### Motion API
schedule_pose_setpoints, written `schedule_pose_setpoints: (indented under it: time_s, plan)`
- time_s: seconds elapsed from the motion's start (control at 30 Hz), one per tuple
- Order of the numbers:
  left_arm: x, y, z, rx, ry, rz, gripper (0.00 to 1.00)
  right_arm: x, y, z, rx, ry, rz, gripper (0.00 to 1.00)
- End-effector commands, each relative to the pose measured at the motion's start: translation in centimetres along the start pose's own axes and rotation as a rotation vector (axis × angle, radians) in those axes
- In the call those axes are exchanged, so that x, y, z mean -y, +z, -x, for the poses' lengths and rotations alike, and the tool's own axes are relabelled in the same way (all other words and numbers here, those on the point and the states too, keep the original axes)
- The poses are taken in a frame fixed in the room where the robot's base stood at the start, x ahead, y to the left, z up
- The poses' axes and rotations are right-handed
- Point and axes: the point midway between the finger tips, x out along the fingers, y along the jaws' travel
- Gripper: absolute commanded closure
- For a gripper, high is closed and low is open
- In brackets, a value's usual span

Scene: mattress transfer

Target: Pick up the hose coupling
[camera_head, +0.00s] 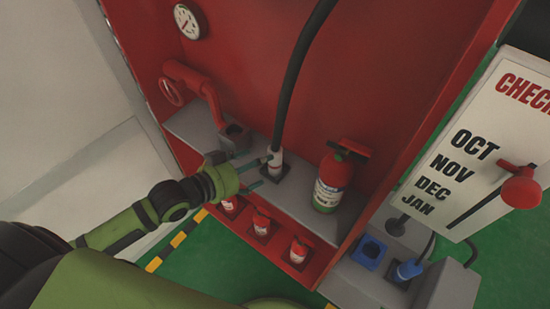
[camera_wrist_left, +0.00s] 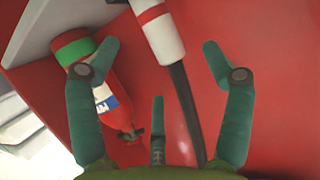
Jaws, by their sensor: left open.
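The hose coupling (camera_head: 275,158) is a white cylinder with a red band at the lower end of a black hose (camera_head: 294,75). It stands on a dark square pad on the grey shelf of the red cabinet. My left gripper (camera_head: 258,173) reaches in from the left, with its dark green fingers open just beside the coupling. In the left wrist view the coupling (camera_wrist_left: 158,30) appears between the spread fingers of the left gripper (camera_wrist_left: 158,58), towards the top, with the hose running down. No finger is visibly closed on it. My right gripper is not in view.
A red fire extinguisher (camera_head: 331,180) stands close right of the coupling; it also shows in the left wrist view (camera_wrist_left: 103,85). A red pipe valve (camera_head: 195,85) is at the left. Small extinguishers (camera_head: 262,222) sit below the shelf. A calendar board (camera_head: 480,150) stands right.

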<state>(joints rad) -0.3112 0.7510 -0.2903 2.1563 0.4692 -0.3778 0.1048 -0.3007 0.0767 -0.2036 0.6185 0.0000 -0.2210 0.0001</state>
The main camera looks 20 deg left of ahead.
Motion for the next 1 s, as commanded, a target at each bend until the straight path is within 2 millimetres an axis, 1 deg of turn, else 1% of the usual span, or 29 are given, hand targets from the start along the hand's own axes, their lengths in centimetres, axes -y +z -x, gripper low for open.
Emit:
schedule_pose_setpoints:
  time_s: [0.1, 0.23, 0.3, 0.4, 0.67, 0.77, 0.8, 0.87, 1.0]
  plan:
    - [-0.1, -0.2, -1.3, -0.001, -0.002, 0.001, 0.19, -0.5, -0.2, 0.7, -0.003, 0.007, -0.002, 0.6]
    - [-0.4, -0.3, -3.2, -0.002, -0.001, 0.001, 0.19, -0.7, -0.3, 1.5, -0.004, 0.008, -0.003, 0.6]
    - [-0.3, -0.1, -4.3, -0.002, -0.002, 0.001, 0.19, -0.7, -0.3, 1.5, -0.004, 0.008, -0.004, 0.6]
    - [-0.4, 0.1, -5.2, 0.0, -0.002, -0.001, 0.19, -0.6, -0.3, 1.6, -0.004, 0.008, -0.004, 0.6]
    - [-0.4, 0.2, -5.4, 0.001, -0.001, -0.002, 0.19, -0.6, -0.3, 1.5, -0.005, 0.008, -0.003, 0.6]
    - [-0.4, 0.2, -5.4, 0.002, -0.001, -0.002, 0.55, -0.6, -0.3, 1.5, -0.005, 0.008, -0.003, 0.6]
    - [-0.4, 0.2, -5.4, 0.002, -0.001, -0.002, 0.71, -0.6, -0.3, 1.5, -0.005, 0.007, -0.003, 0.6]
    - [-0.4, 0.2, -5.4, 0.002, -0.001, -0.002, 0.94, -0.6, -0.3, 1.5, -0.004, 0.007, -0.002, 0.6]
    - [-0.4, 0.1, -5.4, -0.001, -0.001, -0.002, 0.95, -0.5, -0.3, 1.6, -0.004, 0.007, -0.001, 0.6]
